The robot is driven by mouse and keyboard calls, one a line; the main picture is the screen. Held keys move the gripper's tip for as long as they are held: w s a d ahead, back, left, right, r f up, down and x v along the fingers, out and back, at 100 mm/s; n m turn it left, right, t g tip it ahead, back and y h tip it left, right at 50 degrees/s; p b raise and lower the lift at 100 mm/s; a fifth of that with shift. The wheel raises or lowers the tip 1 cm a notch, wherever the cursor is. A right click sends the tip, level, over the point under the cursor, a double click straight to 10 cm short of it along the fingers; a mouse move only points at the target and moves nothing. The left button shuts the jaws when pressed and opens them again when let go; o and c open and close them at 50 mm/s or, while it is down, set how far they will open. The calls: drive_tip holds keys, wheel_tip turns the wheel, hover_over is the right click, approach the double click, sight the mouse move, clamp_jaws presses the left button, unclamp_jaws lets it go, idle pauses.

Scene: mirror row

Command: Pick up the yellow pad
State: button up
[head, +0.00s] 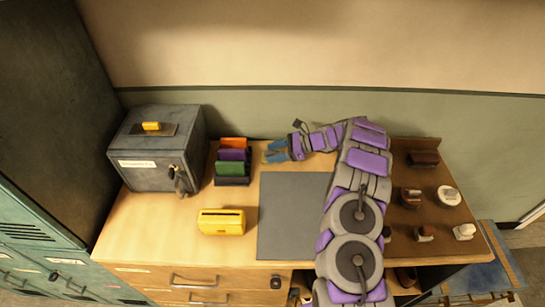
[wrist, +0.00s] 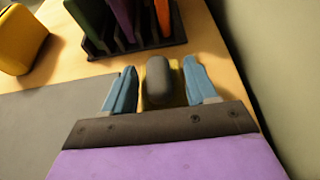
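A small block with a rounded dark grey top and a yellow lower part, which looks like the yellow pad (wrist: 159,82), is between the fingers in the wrist view. My gripper (wrist: 160,88) has its two blue fingers apart, one on each side of the block. Narrow gaps show beside its dark top; contact lower down cannot be made out. In the head view my gripper (head: 276,151) is low at the back of the desk, right of the rack, and mostly hides the block.
A black rack (head: 232,181) with orange, purple and green pieces stands just left of my gripper. A yellow box (head: 221,222), a grey mat (head: 284,222) and a grey safe (head: 150,175) are on the desk. A brown tray (head: 407,222) holds several small items. The wall is close behind.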

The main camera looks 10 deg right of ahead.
sight(274, 153)
drive_tip(key=shift+d, duration=0.1)
drive_tip(key=c, duration=0.3)
drive_tip(key=shift+a, duration=0.45)
drive_tip(key=c, duration=0.3)
drive_tip(key=shift+d+r, duration=0.2)
drive_tip(key=shift+r, duration=0.25)
wheel_tip(274, 153, up, 3)
drive_tip(key=shift+r+p, duration=0.1)
drive_tip(key=shift+p, duration=0.7)
drive_tip(key=shift+s+a, duration=0.15)
drive_tip(key=shift+s, duration=0.35)
drive_tip(key=shift+s+a+r+p, duration=0.15)
drive_tip(key=shift+s+a+p, duration=0.55)
drive_tip(key=shift+s, duration=1.6)
drive_tip(key=shift+s+a+r+p, duration=0.1)
drive_tip(key=shift+s+a+r, duration=0.1)
drive_tip(key=shift+s+a, duration=1.55)
drive_tip(key=shift+s+a+r+p, duration=0.15)
drive_tip(key=shift+s+a+p, duration=0.25)
drive_tip(key=shift+s, duration=2.45)
